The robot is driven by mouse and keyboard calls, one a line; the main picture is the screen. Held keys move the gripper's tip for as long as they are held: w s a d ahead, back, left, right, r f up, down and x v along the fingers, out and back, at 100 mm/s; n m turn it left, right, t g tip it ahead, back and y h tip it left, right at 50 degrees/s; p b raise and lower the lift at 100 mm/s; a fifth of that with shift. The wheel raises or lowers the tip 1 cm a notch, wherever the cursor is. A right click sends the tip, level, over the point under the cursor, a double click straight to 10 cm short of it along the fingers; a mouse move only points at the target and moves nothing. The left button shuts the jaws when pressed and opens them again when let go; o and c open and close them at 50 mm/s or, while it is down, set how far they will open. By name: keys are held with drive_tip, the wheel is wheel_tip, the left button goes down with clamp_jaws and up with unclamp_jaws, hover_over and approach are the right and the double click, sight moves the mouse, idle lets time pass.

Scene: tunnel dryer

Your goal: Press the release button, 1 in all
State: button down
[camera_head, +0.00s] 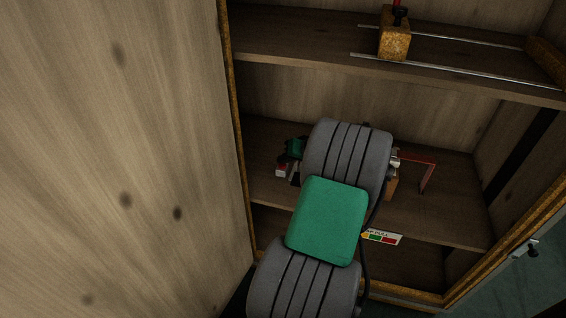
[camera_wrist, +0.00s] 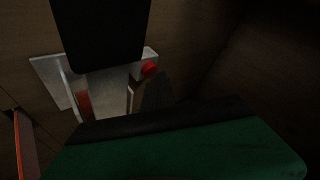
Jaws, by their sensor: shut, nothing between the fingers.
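A small round red button (camera_wrist: 148,70) shows in the wrist view, right of centre, on a pale metal plate (camera_wrist: 46,72). It is in plain sight, and I see nothing touching it. The green and black housing of my gripper (camera_wrist: 180,145) fills the bottom of the wrist view, below the button. My gripper is shut and empty; its fingertips are hard to make out in the dark. A black block (camera_wrist: 100,32) hangs over the plate's middle. In the head view my arm hides the button and most of my gripper.
A red bent bar (camera_head: 425,165) stands on the cabinet's middle shelf (camera_head: 455,195), right of my arm. The upper shelf (camera_head: 300,35) carries a yellowish block (camera_head: 394,42) near metal rods. A wooden panel (camera_head: 110,150) fills the left.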

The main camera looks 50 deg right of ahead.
sight(285, 168)
drive_tip(key=shift+f, duration=0.1)
idle(0.3)
drive_tip(key=shift+r+p, duration=0.9)
drive_tip(key=shift+r, duration=0.05)
wheel_tip(285, 168, up, 5)
drive_tip(key=p, duration=0.4)
drive_tip(key=shift+s, duration=0.1)
idle(0.3)
